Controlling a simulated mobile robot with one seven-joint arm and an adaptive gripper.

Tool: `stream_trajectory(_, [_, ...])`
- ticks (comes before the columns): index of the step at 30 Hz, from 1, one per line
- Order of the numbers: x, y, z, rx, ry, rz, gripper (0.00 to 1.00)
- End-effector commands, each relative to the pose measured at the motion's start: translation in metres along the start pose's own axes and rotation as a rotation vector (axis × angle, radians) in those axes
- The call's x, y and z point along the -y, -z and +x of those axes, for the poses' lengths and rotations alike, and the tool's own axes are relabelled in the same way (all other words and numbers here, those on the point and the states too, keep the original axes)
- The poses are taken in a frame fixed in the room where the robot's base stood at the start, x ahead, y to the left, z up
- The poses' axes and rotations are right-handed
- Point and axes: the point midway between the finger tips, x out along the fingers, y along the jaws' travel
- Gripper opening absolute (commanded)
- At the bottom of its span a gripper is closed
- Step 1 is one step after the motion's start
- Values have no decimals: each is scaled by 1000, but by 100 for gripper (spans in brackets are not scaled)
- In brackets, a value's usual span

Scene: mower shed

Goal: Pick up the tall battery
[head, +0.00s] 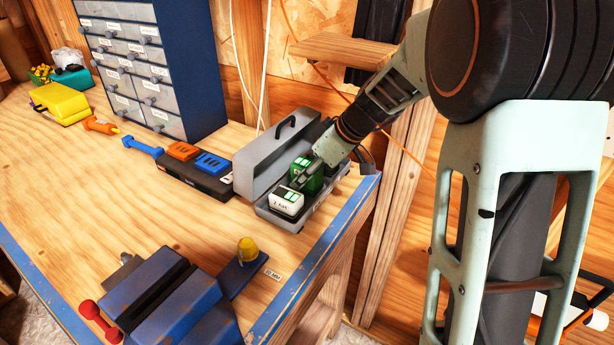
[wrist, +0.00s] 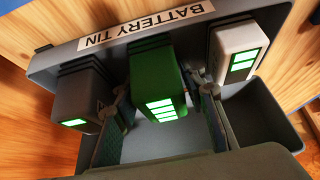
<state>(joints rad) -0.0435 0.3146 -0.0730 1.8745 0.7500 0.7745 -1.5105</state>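Three batteries stand in the grey battery tin (head: 263,165) at the bench's right end. The green battery (head: 300,165) is in the middle, and in the wrist view (wrist: 158,85) it shows lit green bars. It looks like the tall one, but heights are hard to compare. A white battery (head: 287,202) stands on the near side and a dark grey one (wrist: 80,100) on the far side. My gripper (wrist: 165,115) is open and reaches down into the tin. Its fingers are on either side of the green battery, with a gap visible. My gripper partly hides the batteries in the head view.
The tin's raised lid with a handle stands behind the batteries. The white battery (wrist: 237,52) and the dark grey one flank my fingers closely. A charger strip (head: 196,176) lies left of the tin.

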Motion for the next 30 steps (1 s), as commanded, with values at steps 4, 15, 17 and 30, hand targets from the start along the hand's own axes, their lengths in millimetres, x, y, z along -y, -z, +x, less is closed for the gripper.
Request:
stream_trajectory(4, [0,0,0,0,0,0,20])
stream_trajectory(15, [0,1,-1,-2,-2,0,4])
stream_trajectory(17, [-1,2,-2,-2,-2,0,4])
stream_trajectory(30, [-2,1,-14,-108,-5,5,4])
